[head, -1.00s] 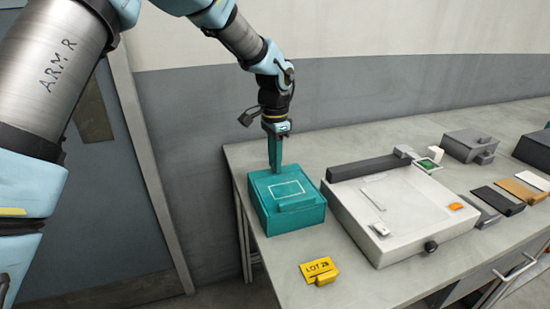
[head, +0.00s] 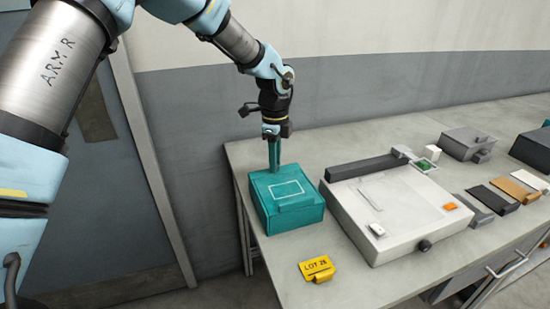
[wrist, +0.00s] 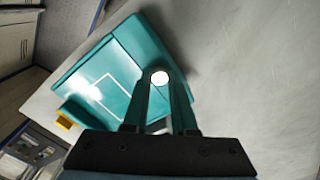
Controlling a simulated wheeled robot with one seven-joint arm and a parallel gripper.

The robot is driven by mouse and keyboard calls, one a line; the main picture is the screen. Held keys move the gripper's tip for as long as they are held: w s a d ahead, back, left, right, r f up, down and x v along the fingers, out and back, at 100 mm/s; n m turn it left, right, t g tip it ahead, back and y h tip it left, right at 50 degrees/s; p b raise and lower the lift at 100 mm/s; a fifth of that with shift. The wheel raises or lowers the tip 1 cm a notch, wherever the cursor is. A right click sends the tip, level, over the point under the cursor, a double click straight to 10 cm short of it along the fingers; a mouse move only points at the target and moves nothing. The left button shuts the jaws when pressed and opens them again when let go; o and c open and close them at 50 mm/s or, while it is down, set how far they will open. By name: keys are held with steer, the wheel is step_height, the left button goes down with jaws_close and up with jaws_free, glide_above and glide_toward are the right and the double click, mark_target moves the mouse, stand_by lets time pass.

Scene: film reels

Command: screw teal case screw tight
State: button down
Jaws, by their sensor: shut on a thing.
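The teal case (head: 285,213) stands at the left end of the bench, with a pale rectangular outline on its lid. My gripper (head: 274,169) points straight down at the case's back edge. In the wrist view, my gripper (wrist: 160,84) is shut on a small round white screw head (wrist: 160,77) at one corner of the teal case (wrist: 98,70). The fingers hide the screw in the head view. How deep the screw sits cannot be told.
A large white device (head: 400,210) stands just right of the case. A yellow LOT tag (head: 317,267) lies in front. Grey boxes (head: 467,145) and flat coloured pieces are farther right. The bench front between the tag and the device is bare.

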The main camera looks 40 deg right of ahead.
steer(key=shift+m, duration=0.6)
steer(key=c, duration=0.7)
jaws_free()
step_height(320, 180, up, 11)
steer(key=shift+f+b, duration=0.1)
steer(key=shift+b, duration=1.15)
